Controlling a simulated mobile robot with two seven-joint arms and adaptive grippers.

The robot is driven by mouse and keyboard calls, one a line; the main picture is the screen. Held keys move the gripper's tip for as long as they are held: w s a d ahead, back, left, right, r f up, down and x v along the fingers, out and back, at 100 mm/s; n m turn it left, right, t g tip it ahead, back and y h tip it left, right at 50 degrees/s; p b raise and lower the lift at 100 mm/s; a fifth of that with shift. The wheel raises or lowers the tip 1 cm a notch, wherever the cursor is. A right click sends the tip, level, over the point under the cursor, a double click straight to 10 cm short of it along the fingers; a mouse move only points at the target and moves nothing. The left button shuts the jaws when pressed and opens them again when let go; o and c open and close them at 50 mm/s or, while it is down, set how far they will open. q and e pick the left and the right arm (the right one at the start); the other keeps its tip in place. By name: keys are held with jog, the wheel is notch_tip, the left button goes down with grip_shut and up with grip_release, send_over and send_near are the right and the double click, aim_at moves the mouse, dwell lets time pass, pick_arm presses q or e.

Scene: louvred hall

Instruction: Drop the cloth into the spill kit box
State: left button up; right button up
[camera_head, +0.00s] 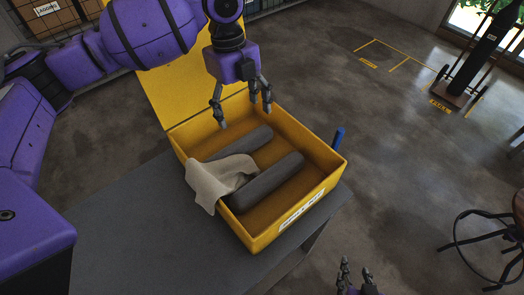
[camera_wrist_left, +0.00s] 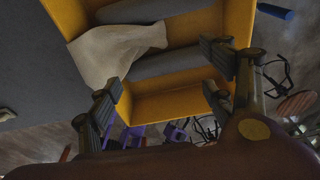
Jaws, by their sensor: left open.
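The pale beige cloth (camera_head: 217,180) lies draped over the left wall of the open yellow spill kit box (camera_head: 252,238). Part of it hangs outside and part rests over the grey rolls inside. The cloth also shows at the upper left of the left wrist view (camera_wrist_left: 112,50). My left gripper (camera_head: 245,116) is open and empty above the back of the box, apart from the cloth. My right gripper (camera_head: 356,272) is at the bottom edge, in front and to the right of the box, with its fingers apart and nothing between them. Its lower part is cut off.
Two grey rolls (camera_head: 268,183) lie in the box. Its yellow lid (camera_head: 190,92) stands open at the back. The box rests on a grey table (camera_head: 130,220). A blue handle (camera_head: 338,138) shows at its right side. A stool (camera_head: 490,225) stands at the right; the floor between is clear.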

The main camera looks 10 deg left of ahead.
pick_arm(q)
notch_tip(320, 180, up, 12)
jog(key=w+a, duration=0.1)
jog(key=shift+a, duration=0.2)
jog(key=shift+f, duration=0.1)
dwell(0.5)
